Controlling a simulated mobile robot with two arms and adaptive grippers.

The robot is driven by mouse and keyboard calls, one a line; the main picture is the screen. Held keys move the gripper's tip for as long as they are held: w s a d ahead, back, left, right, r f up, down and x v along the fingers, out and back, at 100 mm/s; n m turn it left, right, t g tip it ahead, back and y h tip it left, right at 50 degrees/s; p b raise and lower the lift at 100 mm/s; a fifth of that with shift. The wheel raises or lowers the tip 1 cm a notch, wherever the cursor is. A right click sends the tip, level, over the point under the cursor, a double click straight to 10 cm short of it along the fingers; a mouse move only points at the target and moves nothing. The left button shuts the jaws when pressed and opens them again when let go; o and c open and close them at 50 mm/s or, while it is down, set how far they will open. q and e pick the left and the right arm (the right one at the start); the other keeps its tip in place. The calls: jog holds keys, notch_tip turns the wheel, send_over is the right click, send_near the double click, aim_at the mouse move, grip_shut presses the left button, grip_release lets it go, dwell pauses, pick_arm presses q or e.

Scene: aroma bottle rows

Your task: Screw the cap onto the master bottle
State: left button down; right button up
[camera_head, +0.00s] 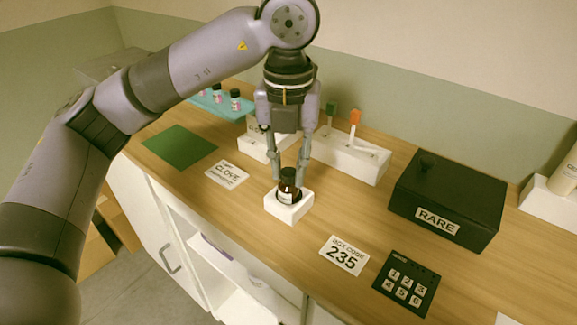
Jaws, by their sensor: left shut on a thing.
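The master bottle (287,196) is a small brown bottle with a pale label. It stands upright in a white square holder (290,213) near the front of the counter. A dark cap (288,173) is at the bottle's mouth. My left gripper (288,178) points straight down over the bottle, its two fingers on either side of the cap, shut on it. Whether the cap's thread is engaged cannot be told at this size. My right gripper is not in view.
Behind are a white rack (346,158) with green and orange-topped items, and a black RARE box (447,198). A keypad (406,284), a 235 card (344,255), a CLOVE card (227,174) and a green mat (180,147) lie flat. Small bottles (235,100) stand on a teal mat.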

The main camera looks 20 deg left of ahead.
pick_arm(q)
jog(key=m, duration=0.8)
jog(key=c, duration=1.5)
grip_release()
